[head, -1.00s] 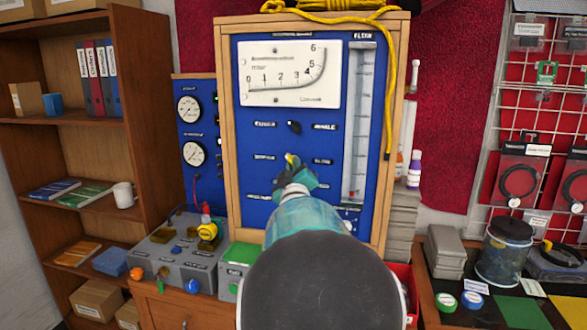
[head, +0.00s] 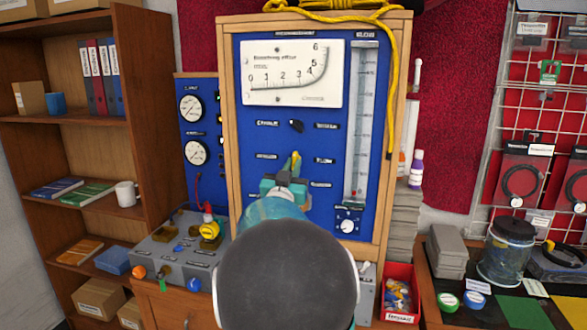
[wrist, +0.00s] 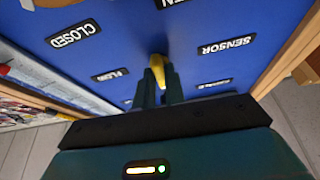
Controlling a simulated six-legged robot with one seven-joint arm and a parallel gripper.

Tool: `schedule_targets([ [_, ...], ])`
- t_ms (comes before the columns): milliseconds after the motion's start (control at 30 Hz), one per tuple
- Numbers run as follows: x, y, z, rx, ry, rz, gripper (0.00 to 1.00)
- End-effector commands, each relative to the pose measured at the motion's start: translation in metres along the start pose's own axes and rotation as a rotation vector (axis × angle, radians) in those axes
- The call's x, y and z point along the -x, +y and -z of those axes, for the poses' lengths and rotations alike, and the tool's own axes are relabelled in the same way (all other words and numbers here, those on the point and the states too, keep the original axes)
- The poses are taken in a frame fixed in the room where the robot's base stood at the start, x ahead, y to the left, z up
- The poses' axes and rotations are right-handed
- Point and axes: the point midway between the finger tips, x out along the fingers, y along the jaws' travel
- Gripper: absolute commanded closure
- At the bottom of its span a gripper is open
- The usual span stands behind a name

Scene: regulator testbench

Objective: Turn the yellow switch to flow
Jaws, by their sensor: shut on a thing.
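The yellow switch (head: 296,160) is on the blue panel (head: 262,208), below a black knob. It stands nearly upright with its top leaning slightly right. A label to its right, which reads FLOW (head: 325,161), is on the same panel. My gripper (head: 287,176) is at the panel, shut on the switch. In the wrist view the yellow switch (wrist: 158,70) sits between the two dark fingers of my gripper (wrist: 159,80). The SENSOR label (wrist: 221,48) and the FLOW label (wrist: 110,75) appear upside down on either side. The switch's base is hidden.
The black knob (head: 296,126) is just above the switch. A small white dial (head: 347,221) is at the panel's lower right. A grey box (head: 170,252) with a yellow button stands at left. A yellow rope (head: 392,75) hangs along the panel's right edge.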

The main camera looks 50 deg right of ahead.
Motion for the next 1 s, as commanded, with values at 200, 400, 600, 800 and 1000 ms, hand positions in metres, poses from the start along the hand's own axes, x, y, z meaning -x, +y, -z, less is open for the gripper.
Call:
schedule_targets([
  [200,0.0005,-0.0033,0.0002,-0.191,0.000,-0.078,1.00],
  [400,0.0002,-0.0051,0.0004,-0.361,-0.001,-0.149,1.00],
  [600,0.0001,-0.0067,0.0010,-0.506,-0.002,-0.209,1.00],
  [800,-0.0002,-0.0072,0.0016,-0.607,-0.001,-0.251,1.00],
  [1000,-0.0005,-0.0073,0.0020,-0.660,-0.001,-0.274,1.00],
])
